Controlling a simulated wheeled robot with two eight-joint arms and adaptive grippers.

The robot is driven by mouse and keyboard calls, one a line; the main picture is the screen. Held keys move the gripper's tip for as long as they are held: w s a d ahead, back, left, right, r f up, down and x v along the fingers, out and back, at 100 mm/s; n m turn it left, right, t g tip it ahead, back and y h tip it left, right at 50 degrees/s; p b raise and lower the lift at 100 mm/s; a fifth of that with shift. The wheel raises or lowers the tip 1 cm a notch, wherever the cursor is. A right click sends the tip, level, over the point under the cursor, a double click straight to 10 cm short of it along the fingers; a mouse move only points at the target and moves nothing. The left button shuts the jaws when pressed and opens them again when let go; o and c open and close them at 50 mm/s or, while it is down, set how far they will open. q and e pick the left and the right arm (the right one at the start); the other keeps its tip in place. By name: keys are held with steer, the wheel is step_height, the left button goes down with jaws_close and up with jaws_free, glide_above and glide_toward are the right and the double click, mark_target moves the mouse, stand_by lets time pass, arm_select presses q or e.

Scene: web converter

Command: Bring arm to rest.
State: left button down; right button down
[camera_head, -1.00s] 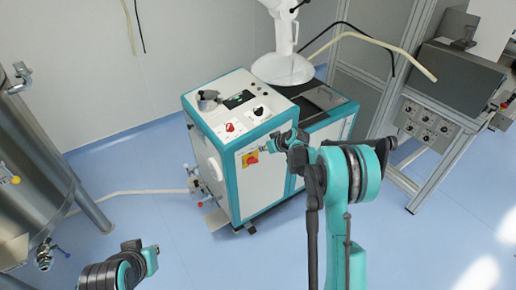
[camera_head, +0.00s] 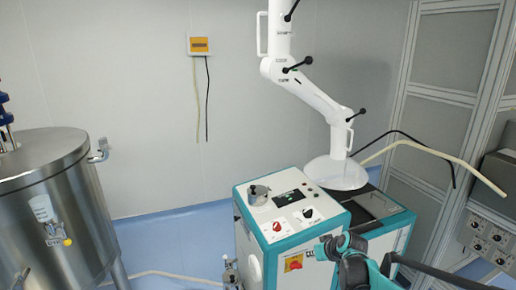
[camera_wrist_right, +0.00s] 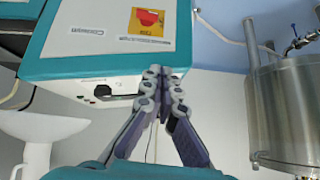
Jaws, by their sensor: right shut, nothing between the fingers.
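My right gripper (camera_head: 322,250) is in front of the teal-and-white machine (camera_head: 256,238), near its upper front edge, in the head view. In the wrist view my right gripper (camera_wrist_right: 164,76) has its dark fingers together with nothing between them, and the machine (camera_wrist_right: 85,45) fills the upper left. My right arm (camera_head: 362,268) comes in at the bottom, right of centre. A red rotary switch on a yellow plate (camera_head: 293,263) is on the machine's front, below and left of the gripper; it also shows in the wrist view (camera_wrist_right: 148,20). My left gripper is out of view.
A steel tank (camera_head: 55,205) stands at the left. A white jointed extraction arm (camera_head: 320,95) with a hood rises behind the machine. Grey cabinets (camera_head: 440,120) stand at the right. Blue floor (camera_head: 180,240) is open between tank and machine, with a pale hose across it.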

steer(key=s+a+r+m+h, duration=0.15)
steer(key=s+r, duration=0.25)
steer(key=s, duration=0.5)
steer(key=s+a+r, duration=0.2)
steer(key=s+r, duration=0.2)
steer(key=s, duration=0.5)
steer(key=s+f+m+h, duration=0.1)
steer(key=s+f, duration=0.2)
steer(key=s, duration=1.3)
steer(key=shift+s+d+f+g+h, duration=0.2)
steer(key=shift+s+d+g+h, duration=0.15)
steer(key=shift+d, duration=0.1)
steer(key=shift+m, duration=0.25)
